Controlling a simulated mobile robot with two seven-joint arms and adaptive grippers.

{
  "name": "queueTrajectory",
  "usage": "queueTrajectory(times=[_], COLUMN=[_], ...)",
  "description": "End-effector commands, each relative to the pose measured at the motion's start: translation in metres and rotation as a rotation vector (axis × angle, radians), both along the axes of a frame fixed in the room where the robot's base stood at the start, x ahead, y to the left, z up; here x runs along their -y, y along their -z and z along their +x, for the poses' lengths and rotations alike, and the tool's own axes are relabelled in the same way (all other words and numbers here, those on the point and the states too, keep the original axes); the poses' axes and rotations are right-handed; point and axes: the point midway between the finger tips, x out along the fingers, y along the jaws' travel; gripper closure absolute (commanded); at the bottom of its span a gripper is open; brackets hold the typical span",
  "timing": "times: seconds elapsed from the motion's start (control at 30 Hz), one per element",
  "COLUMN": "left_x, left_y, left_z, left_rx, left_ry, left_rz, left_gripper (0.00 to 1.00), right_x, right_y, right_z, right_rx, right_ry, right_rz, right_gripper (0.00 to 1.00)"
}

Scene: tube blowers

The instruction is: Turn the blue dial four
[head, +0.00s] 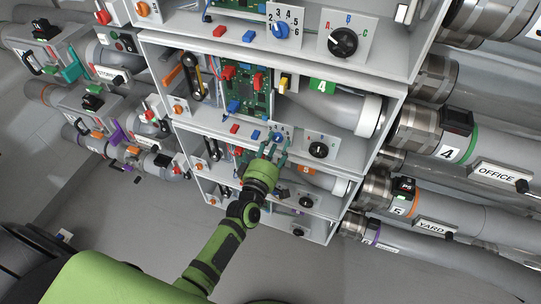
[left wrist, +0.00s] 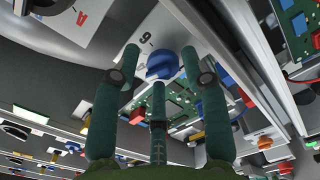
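The blue dial four (head: 278,136) sits on a small white numbered plate in the cabinet bay with the green "4" tag (head: 322,86). My left gripper (head: 274,147) is right at this dial in the head view, partly covering its plate. In the left wrist view, the blue dial (left wrist: 162,65) lies between the spread teal fingers of the gripper (left wrist: 160,60). The fingers are open around it; I cannot tell whether any touches it. The dial's pointer direction is hard to read. My right gripper is not in view.
A larger blue dial (head: 281,30) is in the bay above. A black dial (head: 318,150) on a white plate sits right of dial four. A red button (head: 234,128) and a blue button (head: 255,134) are to its left. Green circuit boards and labelled pipes surround it.

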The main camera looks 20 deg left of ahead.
Motion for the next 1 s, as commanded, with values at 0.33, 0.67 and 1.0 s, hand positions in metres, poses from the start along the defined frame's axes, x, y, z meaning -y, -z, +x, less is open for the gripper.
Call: queueTrajectory(times=[0.33,0.67,1.0], left_x=[-0.002,-0.003,-0.003], left_y=[0.002,0.001,0.001], left_z=[-0.068,-0.113,-0.116], left_rx=[-0.006,-0.004,-0.004], left_ry=[0.001,0.003,0.002], left_rz=[0.001,0.000,0.000], left_gripper=[0.55,0.55,0.55], right_x=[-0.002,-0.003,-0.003], right_y=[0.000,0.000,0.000], right_z=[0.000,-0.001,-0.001], right_rx=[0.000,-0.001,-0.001], right_ry=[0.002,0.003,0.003], right_rz=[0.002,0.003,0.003], right_gripper=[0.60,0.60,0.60])
